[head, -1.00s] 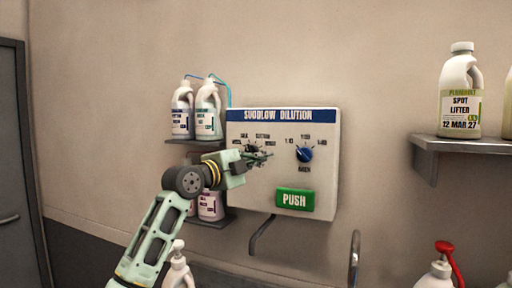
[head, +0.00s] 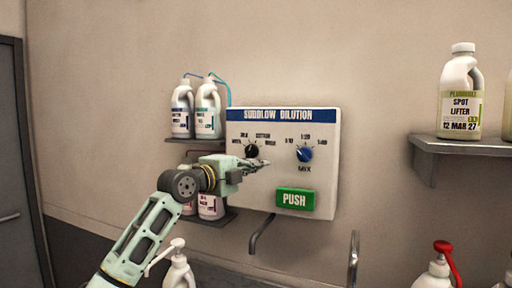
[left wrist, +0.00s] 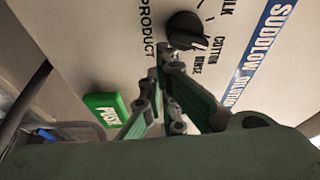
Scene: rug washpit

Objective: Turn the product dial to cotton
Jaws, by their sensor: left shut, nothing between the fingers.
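The black product dial (head: 252,151) is on the left half of the white Suddlow Dilution panel (head: 240,190), with wool, silk, cotton and rinse labels around it. It also shows in the left wrist view (left wrist: 184,28), with its lower right end toward the cotton and rinse labels; I cannot tell exactly which mark it points at. My left gripper (head: 264,163) is shut and empty, just below and right of the dial in the head view. My right gripper is not in view.
A blue mix dial (head: 304,154) is to the right, with a green push button (head: 295,199) below it. Bottles (head: 208,110) stand on shelves left of the panel. A spot lifter bottle (head: 461,95) stands on the right shelf (head: 470,145). A spout (head: 261,233) hangs below the panel.

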